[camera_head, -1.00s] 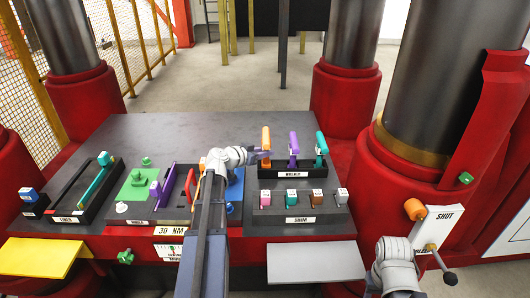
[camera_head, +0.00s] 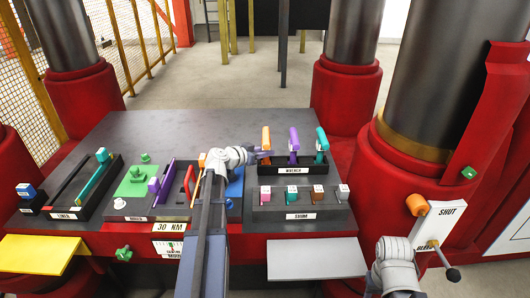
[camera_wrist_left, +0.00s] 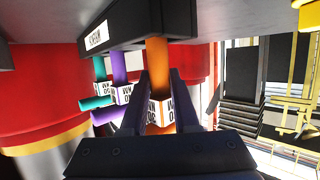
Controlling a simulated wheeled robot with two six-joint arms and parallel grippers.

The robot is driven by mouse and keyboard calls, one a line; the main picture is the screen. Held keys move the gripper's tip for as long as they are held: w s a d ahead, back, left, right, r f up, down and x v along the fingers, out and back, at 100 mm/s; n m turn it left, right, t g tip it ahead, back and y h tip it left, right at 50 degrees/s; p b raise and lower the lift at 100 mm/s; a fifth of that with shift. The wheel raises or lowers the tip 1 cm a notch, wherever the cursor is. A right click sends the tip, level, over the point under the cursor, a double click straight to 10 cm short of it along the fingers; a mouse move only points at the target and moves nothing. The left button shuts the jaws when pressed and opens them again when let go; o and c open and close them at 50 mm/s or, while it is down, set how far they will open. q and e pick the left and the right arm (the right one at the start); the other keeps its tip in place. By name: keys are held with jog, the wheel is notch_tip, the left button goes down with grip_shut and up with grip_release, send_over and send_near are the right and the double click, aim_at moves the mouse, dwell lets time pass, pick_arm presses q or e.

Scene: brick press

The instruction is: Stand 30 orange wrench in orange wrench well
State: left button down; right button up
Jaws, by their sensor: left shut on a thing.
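The orange wrench (camera_head: 266,138) stands upright at the left end of the dark wrench rack (camera_head: 268,169). In the left wrist view the picture is turned over, and the orange wrench (camera_wrist_left: 157,58) reaches the rack (camera_wrist_left: 130,25); its seat inside is hidden. My left gripper (camera_head: 259,154) is shut on the orange wrench, with a finger on either side of it in the left wrist view (camera_wrist_left: 158,100). A purple wrench (camera_head: 294,142) and a teal wrench (camera_head: 321,140) stand in the same rack to its right.
The shim rack (camera_head: 265,209) with several coloured blocks lies in front of the wrench rack. The liner tray (camera_head: 60,207) and a green plate (camera_head: 137,182) lie left of my arm. A crank with an orange grip (camera_head: 416,204) is at the right. The back of the table is clear.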

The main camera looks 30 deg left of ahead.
pick_arm(q)
jog(key=shift+f, duration=0.15)
jog(key=c, duration=0.6)
grip_release()
jog(key=p+v, duration=0.2)
jog(key=v, duration=0.6)
jog(key=shift+w+p, duration=0.1)
jog(key=shift+p, duration=0.25)
notch_tip(320, 180, up, 7)
jog(key=p, duration=0.6)
jog(key=shift+p, duration=0.35)
